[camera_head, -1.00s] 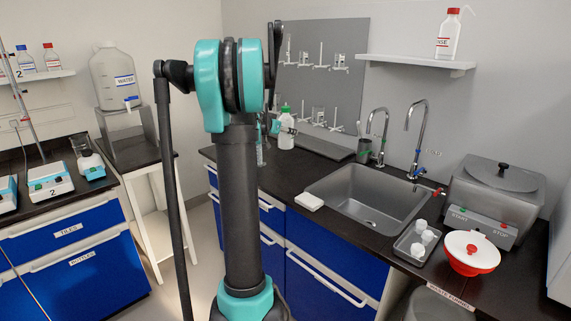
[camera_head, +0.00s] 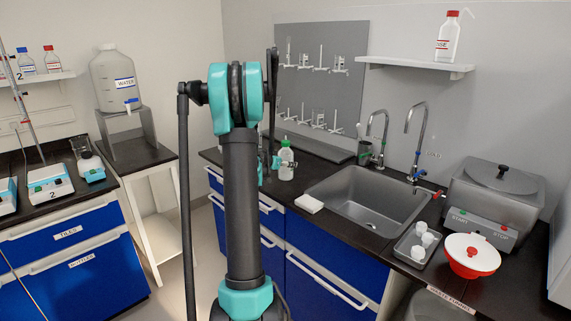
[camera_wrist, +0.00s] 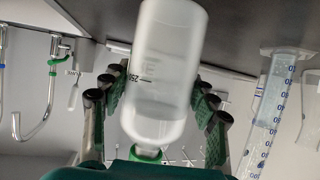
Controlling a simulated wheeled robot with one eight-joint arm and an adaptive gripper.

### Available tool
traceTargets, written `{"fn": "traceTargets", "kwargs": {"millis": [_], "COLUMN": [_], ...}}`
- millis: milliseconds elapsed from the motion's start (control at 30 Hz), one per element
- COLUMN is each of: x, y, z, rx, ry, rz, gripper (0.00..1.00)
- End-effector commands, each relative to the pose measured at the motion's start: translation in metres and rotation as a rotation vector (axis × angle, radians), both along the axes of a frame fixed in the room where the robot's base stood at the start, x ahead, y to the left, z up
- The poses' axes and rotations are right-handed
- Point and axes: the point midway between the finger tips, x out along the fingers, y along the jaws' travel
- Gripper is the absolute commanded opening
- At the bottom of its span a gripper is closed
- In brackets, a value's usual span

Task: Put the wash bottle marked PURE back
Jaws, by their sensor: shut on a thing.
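A white wash bottle with a green cap (camera_head: 286,161) is upright at the left end of the sink counter (camera_head: 330,263). My gripper (camera_head: 280,163) is shut on it, holding it from the left. In the wrist view the bottle (camera_wrist: 165,45) appears inverted between the fingers of my gripper (camera_wrist: 158,98), its green cap towards the bottom of the picture. Part of a black marking shows, but no PURE label is readable. I cannot tell whether its base touches the counter. A second wash bottle (camera_head: 448,40), red-capped and with a label ending in SE, stands on the wall shelf (camera_head: 415,64).
The sink (camera_head: 370,197) and taps are right of the bottle, with a white block (camera_head: 309,204) at the sink's front left corner. A drying pegboard (camera_head: 318,90) stands behind. A graduated cylinder (camera_wrist: 270,105) is close on the right in the wrist view.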

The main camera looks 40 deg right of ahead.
Motion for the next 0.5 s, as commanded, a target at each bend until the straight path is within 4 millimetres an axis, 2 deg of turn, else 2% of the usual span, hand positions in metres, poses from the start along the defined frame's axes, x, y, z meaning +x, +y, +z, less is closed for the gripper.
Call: {"fn": "traceTargets", "kwargs": {"millis": [267,300,467,500], "x": [0.0002,0.0002,0.0001,0.0001], "y": [-0.0001,-0.0001,-0.0001,-0.0001], "z": [-0.0014,-0.0023,-0.0019,-0.0018], "rx": [-0.001,0.000,0.000,0.000], "ry": [0.000,0.000,0.000,0.000], "rz": [0.000,0.000,0.000,0.000], "gripper": [0.43,0.60,0.80,0.80]}}
